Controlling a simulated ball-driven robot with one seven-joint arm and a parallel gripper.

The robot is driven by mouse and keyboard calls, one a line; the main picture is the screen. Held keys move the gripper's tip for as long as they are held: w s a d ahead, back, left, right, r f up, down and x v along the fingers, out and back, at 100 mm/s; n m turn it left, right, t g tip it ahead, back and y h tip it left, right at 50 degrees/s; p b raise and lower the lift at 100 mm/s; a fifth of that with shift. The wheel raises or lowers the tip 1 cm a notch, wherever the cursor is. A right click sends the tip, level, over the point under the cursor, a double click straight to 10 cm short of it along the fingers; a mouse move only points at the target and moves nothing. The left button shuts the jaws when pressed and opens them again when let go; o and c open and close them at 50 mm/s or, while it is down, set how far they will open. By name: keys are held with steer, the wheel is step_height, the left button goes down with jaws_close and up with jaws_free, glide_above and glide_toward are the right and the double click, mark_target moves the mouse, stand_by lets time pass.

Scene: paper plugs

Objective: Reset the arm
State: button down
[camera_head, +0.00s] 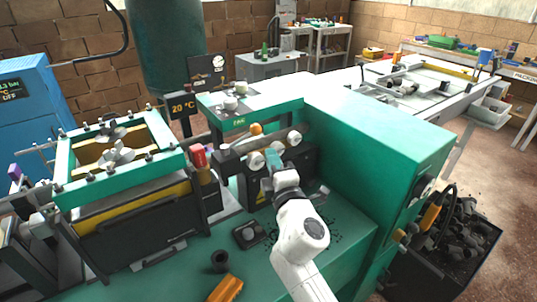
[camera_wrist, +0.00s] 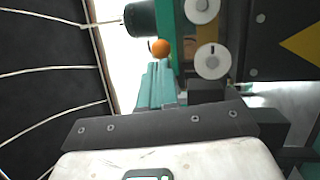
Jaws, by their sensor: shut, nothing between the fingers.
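My white arm (camera_head: 301,240) reaches up from the bottom of the head view to the green machine. My gripper (camera_head: 272,160) has teal fingers and is in front of the machine's white knobs (camera_head: 257,161). In the wrist view the teal fingers of my gripper (camera_wrist: 158,70) are together with nothing between them. An orange ball knob (camera_wrist: 160,47) shows just beyond the fingertips, and white dials (camera_wrist: 212,61) are to their right. I cannot tell whether the fingers touch the machine.
A tall green housing (camera_head: 375,140) stands right of my arm. A green-framed press (camera_head: 120,160) is at the left. A small black cup (camera_head: 220,261) and an orange block (camera_head: 226,289) lie on the green bench (camera_head: 165,280). A bin of dark pieces (camera_head: 450,245) stands at the right.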

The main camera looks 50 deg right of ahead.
steer(key=b+v, duration=0.2)
steer(key=v, duration=0.5)
steer(key=shift+s+d, duration=0.2)
steer(key=shift+s, duration=0.05)
